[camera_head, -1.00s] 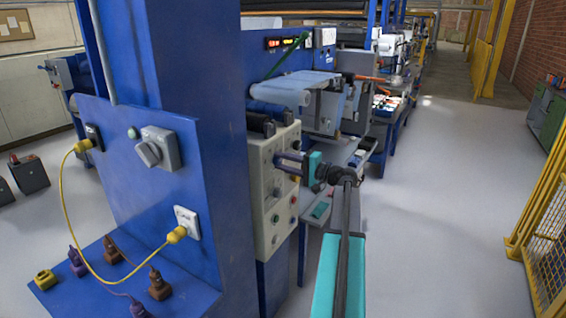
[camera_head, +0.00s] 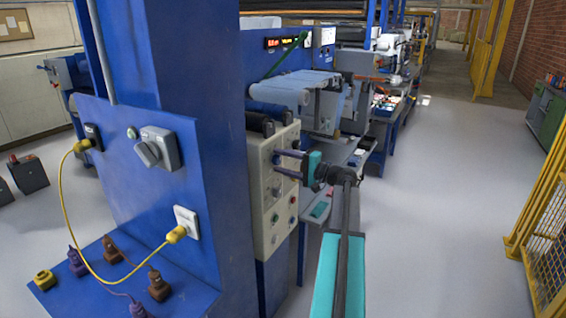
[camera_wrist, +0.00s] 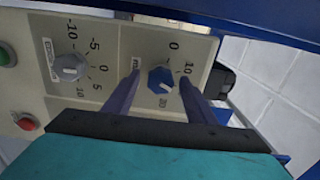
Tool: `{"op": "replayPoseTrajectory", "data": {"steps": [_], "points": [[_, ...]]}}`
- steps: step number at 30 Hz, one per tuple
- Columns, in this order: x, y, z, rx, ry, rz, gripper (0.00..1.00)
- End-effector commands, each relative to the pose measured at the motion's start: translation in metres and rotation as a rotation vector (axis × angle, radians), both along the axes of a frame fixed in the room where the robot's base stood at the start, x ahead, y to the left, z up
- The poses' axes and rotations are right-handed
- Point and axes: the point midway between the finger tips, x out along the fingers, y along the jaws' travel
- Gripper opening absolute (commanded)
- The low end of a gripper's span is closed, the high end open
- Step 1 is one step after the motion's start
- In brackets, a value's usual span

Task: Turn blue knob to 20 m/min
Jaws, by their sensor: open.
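The blue knob (camera_wrist: 161,80) sits on a pale control panel with a dial marked 0, 10 and 20 in the wrist view. A white mark shows on its face, but I cannot tell its exact reading. My gripper (camera_wrist: 160,78) is open, with one dark finger on each side of the knob. I cannot tell whether either finger touches it. In the head view my gripper (camera_head: 277,162) reaches the front of the control panel (camera_head: 266,222). I cannot make out the blue knob there.
A grey knob (camera_wrist: 69,68) with its own scale is left of the blue knob. A blue column (camera_head: 180,150) stands left of the panel.

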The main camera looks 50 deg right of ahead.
Motion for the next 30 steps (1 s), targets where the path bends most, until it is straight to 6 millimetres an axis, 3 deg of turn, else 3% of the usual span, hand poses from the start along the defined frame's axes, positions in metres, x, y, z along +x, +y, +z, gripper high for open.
{"op": "replayPoseTrajectory", "data": {"steps": [11, 30], "points": [[-0.020, -0.005, -0.001, 0.000, -0.001, -0.002, 0.51], [-0.114, -0.028, -0.001, 0.000, 0.000, -0.001, 0.51]]}}
